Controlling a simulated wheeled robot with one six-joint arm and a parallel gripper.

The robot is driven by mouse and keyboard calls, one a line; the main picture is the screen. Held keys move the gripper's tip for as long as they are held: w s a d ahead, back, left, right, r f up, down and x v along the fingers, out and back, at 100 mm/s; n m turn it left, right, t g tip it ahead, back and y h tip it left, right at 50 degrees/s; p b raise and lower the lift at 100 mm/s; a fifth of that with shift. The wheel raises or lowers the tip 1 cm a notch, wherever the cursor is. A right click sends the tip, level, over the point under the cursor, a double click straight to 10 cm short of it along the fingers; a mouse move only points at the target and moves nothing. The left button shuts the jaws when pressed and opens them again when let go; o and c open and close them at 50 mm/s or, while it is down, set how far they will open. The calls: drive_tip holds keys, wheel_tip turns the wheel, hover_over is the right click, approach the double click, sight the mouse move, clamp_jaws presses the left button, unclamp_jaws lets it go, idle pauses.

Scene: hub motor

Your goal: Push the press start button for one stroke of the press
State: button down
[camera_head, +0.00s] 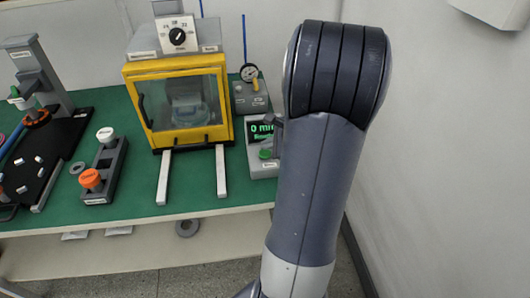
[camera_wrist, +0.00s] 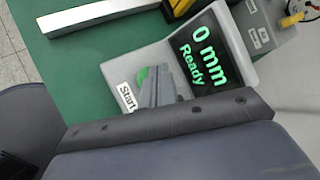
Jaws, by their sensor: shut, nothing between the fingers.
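The press start button is green and sits beside a "Start" label (camera_wrist: 127,97) on a light grey control box (camera_wrist: 120,68). In the wrist view the button (camera_wrist: 142,75) shows partly behind my fingers. In the head view the green button (camera_head: 266,154) is at the box's front, left of my arm. The box's display (camera_wrist: 203,50) reads "0 mm" and "Ready" in green. My gripper (camera_wrist: 158,75) is shut and empty, with its fingertips over or right beside the button. I cannot tell whether they touch it.
A yellow-framed press (camera_head: 180,100) with a clear door stands left of the box, with two pale rails (camera_head: 221,170) in front. A gauge unit (camera_head: 251,92) stands behind the box. A grey stand with orange and white knobs (camera_head: 104,172) is further left on the green bench.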

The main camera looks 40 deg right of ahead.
sight(268, 154)
drive_tip(key=shift+f, duration=0.15)
drive_tip(key=shift+f+b, duration=0.3)
drive_tip(key=shift+b, duration=0.2)
drive_tip(key=shift+f+b, duration=0.45)
drive_tip(key=shift+f, duration=0.05)
idle(0.5)
drive_tip(key=shift+r, duration=0.15)
drive_tip(key=shift+r+p, duration=0.7)
drive_tip(key=shift+r, duration=0.1)
drive_tip(key=shift+r+p, duration=2)
drive_tip(key=shift+r, duration=0.5)
